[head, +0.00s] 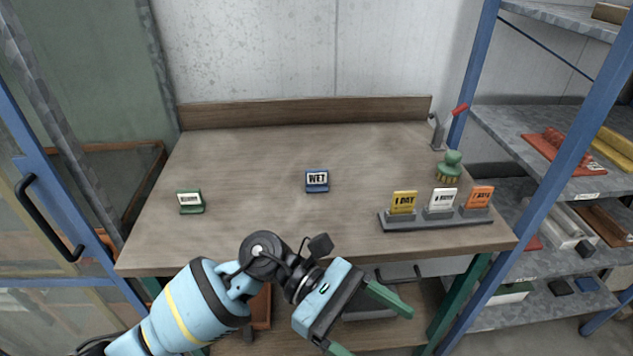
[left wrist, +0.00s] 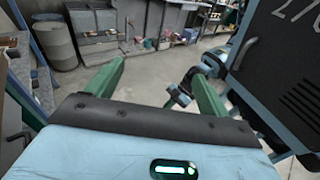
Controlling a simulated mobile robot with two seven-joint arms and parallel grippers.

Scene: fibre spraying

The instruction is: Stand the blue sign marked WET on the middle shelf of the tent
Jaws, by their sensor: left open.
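That view faces the room floor and does not show the sign. I cannot clearly make out the tent or its middle shelf.
A green sign (head: 190,201) stands at the bench's left. A grey holder (head: 440,222) with yellow, white and orange signs is at the right, with a green brush (head: 450,166) behind. A blue-framed door (head: 60,205) stands left; loaded metal shelves (head: 500,125) stand right.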

